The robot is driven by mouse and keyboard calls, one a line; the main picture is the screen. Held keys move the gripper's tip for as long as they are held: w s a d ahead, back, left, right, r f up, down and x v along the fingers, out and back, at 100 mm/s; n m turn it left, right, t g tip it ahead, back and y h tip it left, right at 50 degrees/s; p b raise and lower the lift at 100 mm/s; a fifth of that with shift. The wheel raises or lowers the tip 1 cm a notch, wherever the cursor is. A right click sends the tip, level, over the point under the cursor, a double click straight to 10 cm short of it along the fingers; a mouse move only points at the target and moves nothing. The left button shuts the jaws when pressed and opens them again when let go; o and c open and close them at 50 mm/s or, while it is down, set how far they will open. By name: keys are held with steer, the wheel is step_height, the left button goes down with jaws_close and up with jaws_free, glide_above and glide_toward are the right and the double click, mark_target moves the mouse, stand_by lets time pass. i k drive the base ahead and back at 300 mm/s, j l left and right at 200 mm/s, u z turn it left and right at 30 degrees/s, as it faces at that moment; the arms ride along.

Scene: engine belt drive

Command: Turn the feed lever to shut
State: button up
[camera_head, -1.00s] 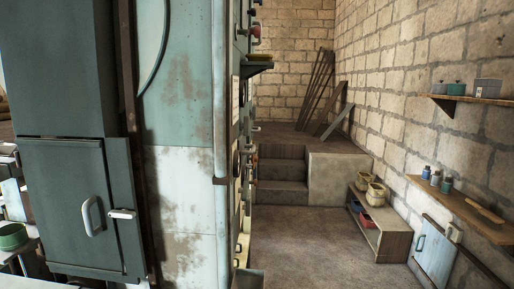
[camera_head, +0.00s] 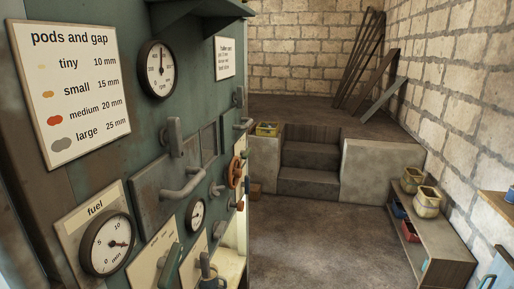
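A green-handled lever (camera_head: 166,267) stands on a pale label plate (camera_head: 147,262) low on the machine's panel, at the bottom of the picture. A dark grey lever (camera_head: 207,272) sits on another pale plate just right of it. The plates' wording is too small to read, so I cannot tell which is the feed lever or how it is set. The bottom edge cuts off the lower parts of both. My gripper is not in view.
The panel (camera_head: 110,170) fills the left, with a fuel gauge (camera_head: 107,245), a grey bar handle (camera_head: 183,184), an orange handwheel (camera_head: 236,172) and a pods chart (camera_head: 69,90). Right of it lies open floor (camera_head: 312,235), then steps (camera_head: 310,165) and a low shelf (camera_head: 425,235).

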mark_target(246, 153)
steer(key=i+l, duration=0.2)
steer(key=i, duration=0.25)
steer(key=i+l, duration=0.15)
steer(key=i, duration=0.3)
steer(key=i+l+u, duration=0.1)
steer(key=i, duration=0.4)
steer(key=i+l, duration=0.3)
steer(key=i, duration=0.15)
steer(key=i+l, duration=0.2)
steer(key=i, duration=0.25)
steer(key=i+l, duration=0.25)
steer(key=i, duration=0.2)
steer(key=j+u, duration=0.05)
